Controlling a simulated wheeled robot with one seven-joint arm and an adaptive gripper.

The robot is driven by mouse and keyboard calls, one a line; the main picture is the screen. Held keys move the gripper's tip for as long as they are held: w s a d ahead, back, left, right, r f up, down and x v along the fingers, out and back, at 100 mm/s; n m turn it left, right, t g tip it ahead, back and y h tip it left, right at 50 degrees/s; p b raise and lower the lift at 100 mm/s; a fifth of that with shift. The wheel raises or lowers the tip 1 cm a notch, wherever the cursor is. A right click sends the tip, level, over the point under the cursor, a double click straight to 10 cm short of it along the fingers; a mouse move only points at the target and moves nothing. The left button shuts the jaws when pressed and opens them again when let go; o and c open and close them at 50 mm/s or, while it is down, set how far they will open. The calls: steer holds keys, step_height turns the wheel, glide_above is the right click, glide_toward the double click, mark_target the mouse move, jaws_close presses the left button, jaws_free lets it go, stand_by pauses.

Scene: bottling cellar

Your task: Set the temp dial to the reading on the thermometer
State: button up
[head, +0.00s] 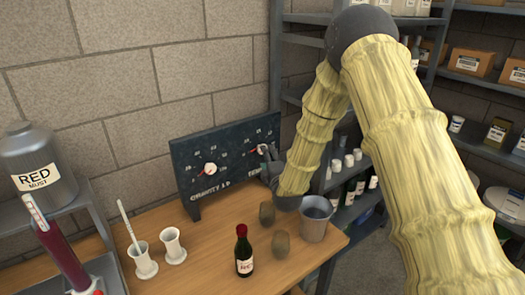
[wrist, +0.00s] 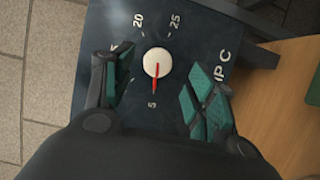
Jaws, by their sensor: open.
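The temp dial is a white round knob (wrist: 157,62) with a red pointer on a dark panel (head: 225,150). In the wrist view the pointer aims down at the mark 5; 20 and 25 show on the far side. My gripper (wrist: 158,75) is open, with one finger on each side of the knob and gaps visible. In the head view my gripper (head: 268,166) partly covers this dial. A thin white stick (head: 129,220) stands in a white cup, and a scaled stem (head: 35,212) stands in a tube of red liquid. I cannot tell which is the thermometer, and no reading is legible.
The gravity dial (head: 210,169) is left on the same panel. On the wooden table (head: 205,255) are a second white cup (head: 173,246), a dark bottle (head: 243,252), two brown lumps (head: 282,245) and a metal bucket (head: 314,222). A grey RED MUST vessel (head: 37,150) stands left; shelves stand right.

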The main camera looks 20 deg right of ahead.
steer(key=w+p, duration=0.1)
steer(key=w, duration=0.3)
steer(key=shift+w+a, duration=0.1)
steer(key=shift+w, duration=0.1)
steer(key=shift+r, duration=0.1)
steer(key=shift+c, duration=0.5)
steer(key=c, duration=0.9)
steer(key=shift+a, duration=0.35)
steer(key=shift+c, duration=0.2)
steer(key=shift+d, duration=0.25)
